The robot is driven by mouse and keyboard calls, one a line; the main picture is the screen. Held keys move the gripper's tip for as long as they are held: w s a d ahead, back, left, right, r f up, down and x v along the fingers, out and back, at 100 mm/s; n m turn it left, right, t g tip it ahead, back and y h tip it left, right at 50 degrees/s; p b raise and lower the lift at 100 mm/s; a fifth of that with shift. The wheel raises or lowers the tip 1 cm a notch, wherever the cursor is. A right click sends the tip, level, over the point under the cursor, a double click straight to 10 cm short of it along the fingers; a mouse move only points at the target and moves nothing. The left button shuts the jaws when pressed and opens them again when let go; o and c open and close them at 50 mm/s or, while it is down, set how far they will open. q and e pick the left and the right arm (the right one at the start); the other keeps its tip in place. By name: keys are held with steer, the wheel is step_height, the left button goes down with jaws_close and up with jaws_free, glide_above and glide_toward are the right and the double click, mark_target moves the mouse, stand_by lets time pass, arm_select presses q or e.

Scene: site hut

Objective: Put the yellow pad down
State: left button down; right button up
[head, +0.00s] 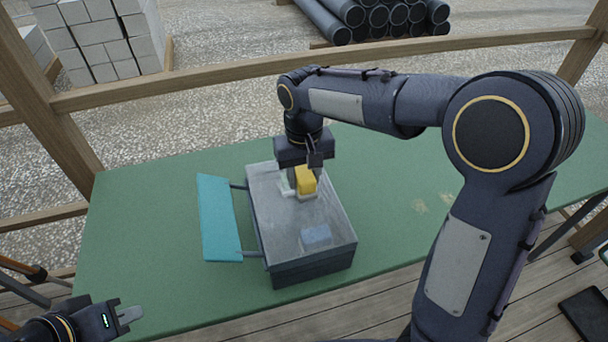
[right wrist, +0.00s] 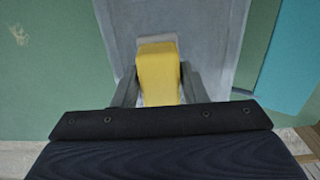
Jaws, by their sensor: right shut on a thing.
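The yellow pad (head: 306,181) is a small yellow block over the top of a grey box (head: 275,213) on the green table. My right gripper (head: 303,168) comes down from above and is shut on the pad. In the right wrist view the pad (right wrist: 158,72) sits between the two fingers of the right gripper (right wrist: 158,92). A pale grey patch shows just under the pad's far end; I cannot tell whether the pad touches it. My left gripper (head: 128,314) is at the lower left, away from the box, and its finger opening is unclear.
A teal panel (head: 218,218) sticks out from the box's left side on dark rods. The green table (head: 140,230) is mostly clear around it. A wooden rail (head: 200,92) runs behind.

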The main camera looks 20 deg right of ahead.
steer(key=shift+f, duration=0.2)
steer(key=shift+f+b, duration=0.35)
steer(key=shift+f, duration=0.2)
steer(key=shift+f, duration=0.1)
steer(key=o, duration=1.1)
steer(key=shift+c, duration=0.2)
